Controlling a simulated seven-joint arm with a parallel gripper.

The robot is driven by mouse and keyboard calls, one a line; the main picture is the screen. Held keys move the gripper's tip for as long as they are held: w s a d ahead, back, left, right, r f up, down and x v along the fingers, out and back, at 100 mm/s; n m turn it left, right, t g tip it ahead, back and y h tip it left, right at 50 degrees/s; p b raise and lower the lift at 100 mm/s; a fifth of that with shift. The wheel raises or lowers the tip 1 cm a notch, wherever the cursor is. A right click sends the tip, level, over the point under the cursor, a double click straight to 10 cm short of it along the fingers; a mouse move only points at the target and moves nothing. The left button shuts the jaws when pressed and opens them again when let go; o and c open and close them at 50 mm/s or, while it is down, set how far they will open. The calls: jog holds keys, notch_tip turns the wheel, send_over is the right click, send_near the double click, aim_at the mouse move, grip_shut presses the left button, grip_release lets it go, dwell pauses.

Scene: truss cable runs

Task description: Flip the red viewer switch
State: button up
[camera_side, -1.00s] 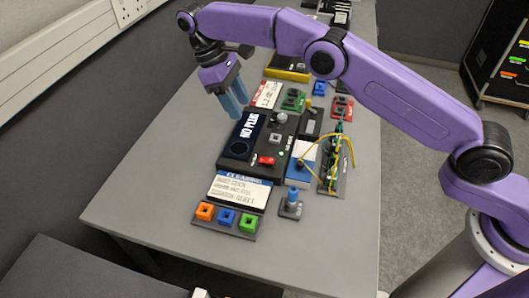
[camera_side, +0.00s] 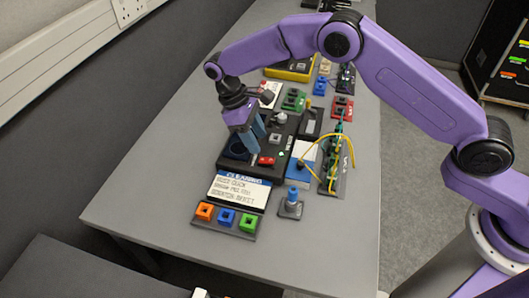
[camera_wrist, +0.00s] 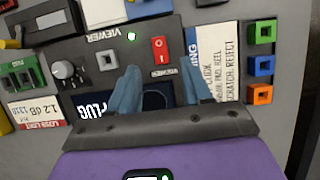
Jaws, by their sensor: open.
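The black viewer box (camera_side: 240,169) lies on the grey table, with a dark screen that my gripper partly hides in the side view. The red viewer switch (camera_side: 265,161) is on the box's front right part. In the wrist view the red switch (camera_wrist: 160,49) shows beyond the fingertips, roughly between them, with white marks on it. A green light (camera_wrist: 131,36) is lit near it. My gripper (camera_side: 256,155) is low over the box, its blue fingers just left of the switch. The fingers (camera_wrist: 161,68) are apart with nothing between them. I cannot tell whether a fingertip touches the box.
A cleaning card (camera_side: 238,191) and a holder with orange, blue and green sockets (camera_side: 227,218) lie in front of the box. A blue-topped plug stand (camera_side: 291,204) and yellow cables (camera_side: 342,137) are to the right. The table's left side is clear.

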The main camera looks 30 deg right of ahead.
aim_at(268, 160)
jog(key=shift+x, duration=3.15)
